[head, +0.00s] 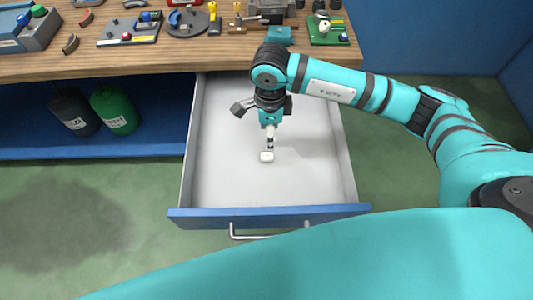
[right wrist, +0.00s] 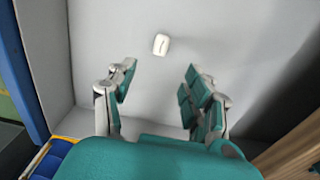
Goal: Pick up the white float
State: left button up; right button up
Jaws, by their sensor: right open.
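The white float (head: 267,156) is a small, pale, rounded block lying on the floor of the open drawer (head: 220,180). In the right wrist view the float (right wrist: 161,44) lies just beyond the fingertips, roughly centred between them, with a thin dark mark on its top. My right gripper (right wrist: 160,82) is open and empty, its two teal-padded fingers apart. In the head view my right gripper (head: 269,138) points down into the drawer, right by the float. I cannot tell the exact height gap between them. My left gripper is not in view.
The drawer walls stand on both sides, with a blue front panel (head: 270,217) and a metal handle. The wooden workbench (head: 150,64) above holds several tools and parts. A black and a green bottle (head: 114,110) stand on a blue shelf at left.

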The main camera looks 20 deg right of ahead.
send_over(268, 155)
notch_tip(268, 155, down, 5)
jog(key=shift+d+r, duration=0.1)
jog(key=shift+d, duration=0.05)
jog(key=shift+f, duration=0.45)
notch_tip(268, 155, down, 4)
jog(key=shift+f+p, duration=0.25)
jog(key=shift+p, duration=0.45)
jog(key=shift+f, duration=0.35)
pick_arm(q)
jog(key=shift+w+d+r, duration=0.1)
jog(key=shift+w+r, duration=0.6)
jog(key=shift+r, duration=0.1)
pick_arm(e)
jog(key=shift+c, duration=0.3)
jog(key=c, duration=0.9)
